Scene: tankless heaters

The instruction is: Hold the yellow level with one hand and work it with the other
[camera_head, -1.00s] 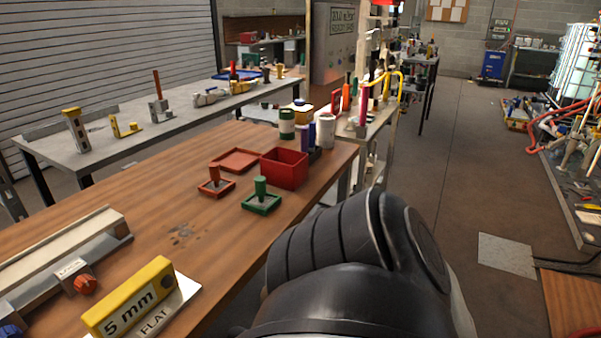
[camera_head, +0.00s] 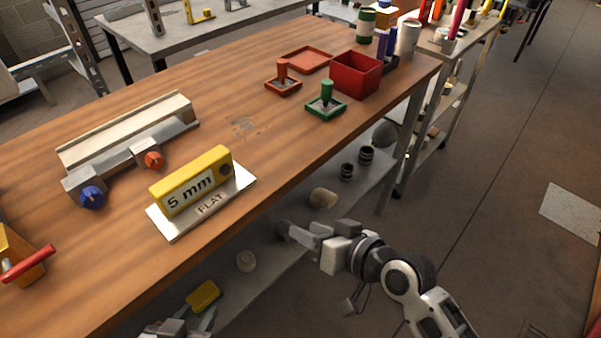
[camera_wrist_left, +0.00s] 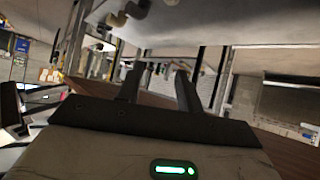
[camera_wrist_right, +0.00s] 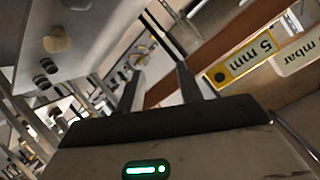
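A yellow block marked "5 mm" (camera_head: 197,183), the likeliest yellow level, stands on edge on a white "FLAT" plate (camera_head: 240,184) near the bench's front edge. A yellow "5 mm" piece also shows in the right wrist view (camera_wrist_right: 240,58); I cannot tell whether it is the same one. My right gripper (camera_head: 284,231) is open and empty, off the bench's front side. It also shows in the right wrist view (camera_wrist_right: 158,82). My left gripper (camera_head: 187,322) is low at the bottom edge, partly cut off. The left wrist view shows its fingers (camera_wrist_left: 156,85) apart and empty.
A rail fixture (camera_head: 130,135) with blue and orange knobs lies behind the block. A red-handled yellow piece (camera_head: 25,258) is at the left. A red box (camera_head: 356,75) and green-handled tool (camera_head: 326,103) stand farther back. Below is a shelf (camera_head: 290,262) with several small items.

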